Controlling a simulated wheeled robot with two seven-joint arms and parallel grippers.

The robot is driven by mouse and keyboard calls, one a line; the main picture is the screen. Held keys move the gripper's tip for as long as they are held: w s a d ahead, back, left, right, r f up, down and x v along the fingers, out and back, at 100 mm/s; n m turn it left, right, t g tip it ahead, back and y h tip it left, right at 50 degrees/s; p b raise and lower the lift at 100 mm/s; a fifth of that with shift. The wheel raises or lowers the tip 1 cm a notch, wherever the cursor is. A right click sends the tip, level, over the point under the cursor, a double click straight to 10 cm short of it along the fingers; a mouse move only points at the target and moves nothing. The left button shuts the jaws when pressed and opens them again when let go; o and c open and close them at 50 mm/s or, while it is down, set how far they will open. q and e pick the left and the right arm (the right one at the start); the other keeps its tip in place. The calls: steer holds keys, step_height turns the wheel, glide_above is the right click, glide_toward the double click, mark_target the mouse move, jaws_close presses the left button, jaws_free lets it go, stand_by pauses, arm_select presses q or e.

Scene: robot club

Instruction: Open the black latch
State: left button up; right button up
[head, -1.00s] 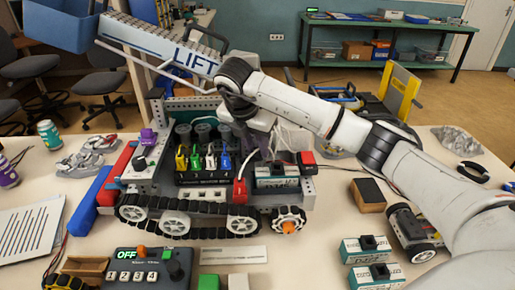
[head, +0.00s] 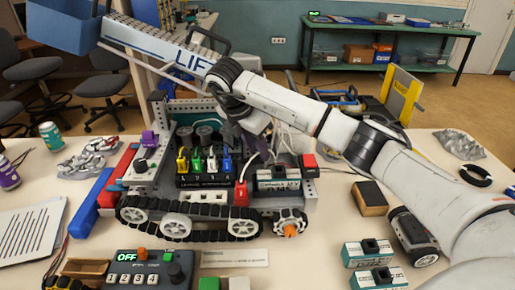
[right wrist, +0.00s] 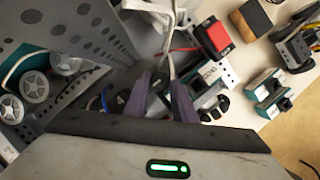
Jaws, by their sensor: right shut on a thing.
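The tracked model robot (head: 190,212) stands on the table with a battery (head: 278,181) seated at its right end. My right gripper (head: 262,150) reaches down behind that battery, under the raised lift boom, and its fingertips are largely hidden in the head view. In the right wrist view my right gripper (right wrist: 158,100) has its purple fingers close together around a small dark part, which seems to be the black latch (right wrist: 158,90). Its shape and how far it is turned cannot be made out. My left gripper is not in view.
The lift boom (head: 160,45) slants above my right wrist. White cables run close beside the fingers. A red block (right wrist: 217,37) sits near them. Spare batteries (head: 368,252), a wooden block (head: 369,198) and a control box (head: 150,265) lie on the table (head: 325,225).

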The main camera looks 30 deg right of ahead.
steer(key=o, duration=1.1)
steer(key=shift+c, duration=0.2)
steer(key=w+p+v, duration=0.1)
steer(key=v, duration=0.9)
steer(key=shift+s+r+p, duration=0.2)
steer(key=shift+s+p, duration=0.15)
steer(key=shift+s, duration=0.1)
steer(key=shift+a, duration=0.1)
